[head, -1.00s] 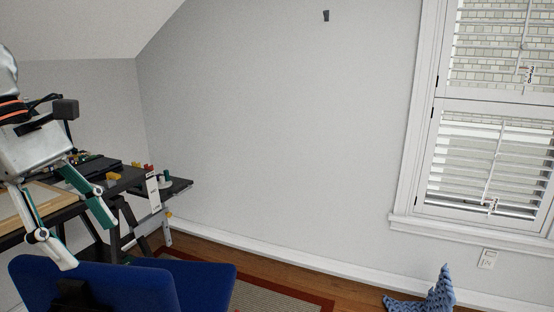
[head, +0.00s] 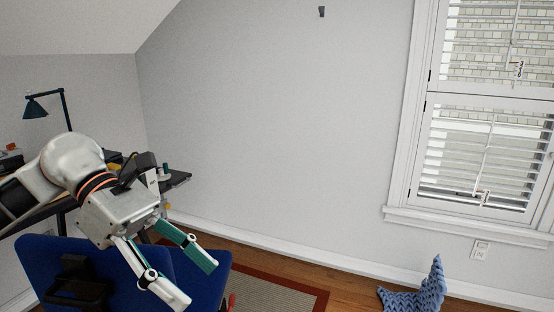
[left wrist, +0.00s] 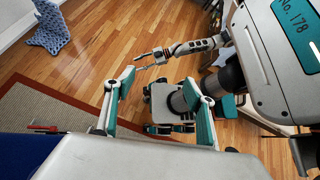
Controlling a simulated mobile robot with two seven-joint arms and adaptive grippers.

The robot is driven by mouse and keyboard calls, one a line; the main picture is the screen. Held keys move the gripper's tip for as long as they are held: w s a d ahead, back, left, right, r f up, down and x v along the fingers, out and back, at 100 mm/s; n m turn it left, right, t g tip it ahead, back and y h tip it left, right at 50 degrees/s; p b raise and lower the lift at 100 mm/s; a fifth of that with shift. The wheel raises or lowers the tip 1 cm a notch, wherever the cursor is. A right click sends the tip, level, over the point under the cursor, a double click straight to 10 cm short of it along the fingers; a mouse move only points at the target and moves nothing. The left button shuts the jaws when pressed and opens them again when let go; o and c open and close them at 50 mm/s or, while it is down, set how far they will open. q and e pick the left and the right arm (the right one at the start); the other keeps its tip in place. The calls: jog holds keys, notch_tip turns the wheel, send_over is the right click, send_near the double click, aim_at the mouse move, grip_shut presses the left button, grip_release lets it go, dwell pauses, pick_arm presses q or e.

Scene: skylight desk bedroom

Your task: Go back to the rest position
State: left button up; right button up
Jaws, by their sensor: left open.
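My left gripper (head: 194,281) is in the lower left of the head view, in front of the blue chair. Its two fingers, with teal pads, point down and to the right and stand apart with nothing between them. In the left wrist view the same gripper (left wrist: 158,82) shows its fingers spread over the wooden floor, with parts of my own body beyond. My right gripper (left wrist: 150,58) shows small in the left wrist view, held over the floor; whether its fingers are apart is too small to tell. It is not in the head view.
The blue chair (head: 45,258) is close beside and behind my left gripper. A dark desk (head: 38,218) with a lamp (head: 37,108) stands at the left. A red-bordered rug (head: 275,298) and a blue knitted thing (head: 415,298) lie on the floor. Open floor shows between them.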

pick_arm(q)
jog(key=w+d+f+n+t+h+b, duration=0.2)
jog(key=w+d+f+n+h, duration=0.1)
jog(key=d+n+h, duration=0.75)
jog(key=w+a+f+n+t+y+b, duration=0.1)
jog(key=w+a+f+n+t+y, duration=0.2)
jog(key=f+n+t, duration=0.45)
jog(key=w+a+f+n+t+y+b, duration=0.1)
jog(key=w+a+f+n+t+y, duration=0.25)
jog(key=f+n, duration=0.7)
jog(key=w+a+f+n+t+y+b, duration=0.1)
jog(key=a+f+n+t+y, duration=0.25)
jog(key=f+n+t, duration=0.6)
jog(key=s+a+f+n+g+y, duration=0.2)
jog(key=s+f+n+g, duration=0.1)
jog(key=f, duration=0.5)
jog(key=s+a+f+n+g+y+b, duration=0.1)
jog(key=s+a+f+n+g+y, duration=0.1)
jog(key=s+f+n, duration=0.3)
jog(key=s+a+f+n+g+y, duration=0.3)
jog(key=s+f, duration=0.6)
jog(key=f, duration=0.4)
jog(key=shift+s+a+f+n+g+y+b, duration=0.25)
jog(key=shift+a+n+g+y+b, duration=0.15)
jog(key=shift+n, duration=0.5)
